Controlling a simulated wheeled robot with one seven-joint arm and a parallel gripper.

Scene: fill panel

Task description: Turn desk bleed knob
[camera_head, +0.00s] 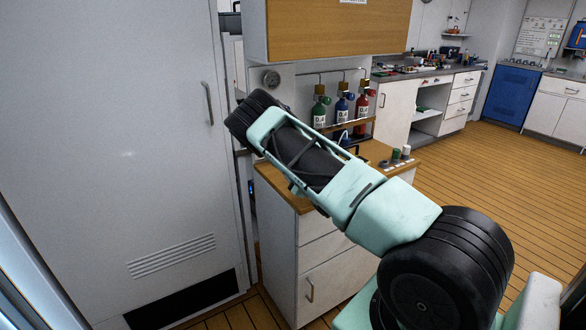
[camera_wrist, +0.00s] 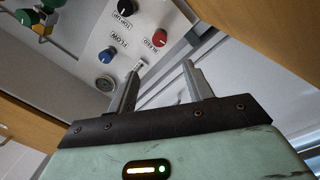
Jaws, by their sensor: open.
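The bleed knob (camera_wrist: 159,39) is a red knob with a white pointer mark on a white panel in the wrist view, beside its "BLEED" label. A blue "FLOW" knob (camera_wrist: 106,56) and a black "TOP UP" knob (camera_wrist: 126,9) sit on the same panel. My gripper (camera_wrist: 163,72) is open and empty, its two fingers pointing up toward the panel. The red knob shows between and beyond the fingertips, apart from them. In the head view my arm covers part of the desk, and I cannot make out the red knob or the fingertips there.
Green, blue and red bottles (camera_head: 342,109) stand on a shelf behind the desk (camera_head: 282,188). A wooden-faced cabinet (camera_head: 335,32) hangs above. A tall grey door (camera_head: 115,130) is at left. Wooden floor (camera_head: 470,165) is clear at right. A gauge (camera_wrist: 105,83) sits near the blue knob.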

